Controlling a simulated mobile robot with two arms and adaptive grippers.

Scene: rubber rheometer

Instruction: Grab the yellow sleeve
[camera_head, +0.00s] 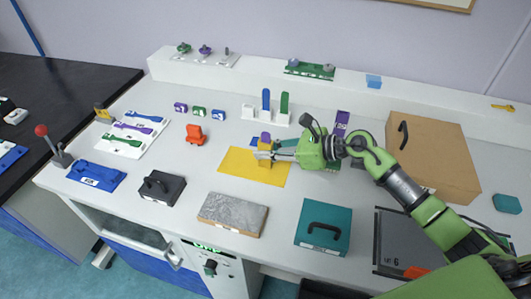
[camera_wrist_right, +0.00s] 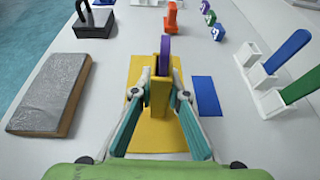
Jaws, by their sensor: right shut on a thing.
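The yellow sleeve (camera_wrist_right: 159,99) stands upright on a flat yellow mat (camera_wrist_right: 143,135), with a purple piece (camera_wrist_right: 165,56) sticking up from its top. In the head view the sleeve (camera_head: 265,146) is partly hidden by my gripper, and the mat (camera_head: 240,168) spreads around it. My right gripper (camera_wrist_right: 160,88) is shut on the sleeve, with one finger on each side. In the head view the right gripper (camera_head: 268,153) reaches in from the right. My left gripper is not in view.
A grey slab (camera_head: 233,214), a black handled block (camera_head: 163,187) and a teal handled box (camera_head: 323,227) stand in front. An orange piece (camera_head: 195,134) is to the left. A white holder with blue and green paddles (camera_head: 266,117) stands behind. A brown box (camera_head: 430,155) is at right.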

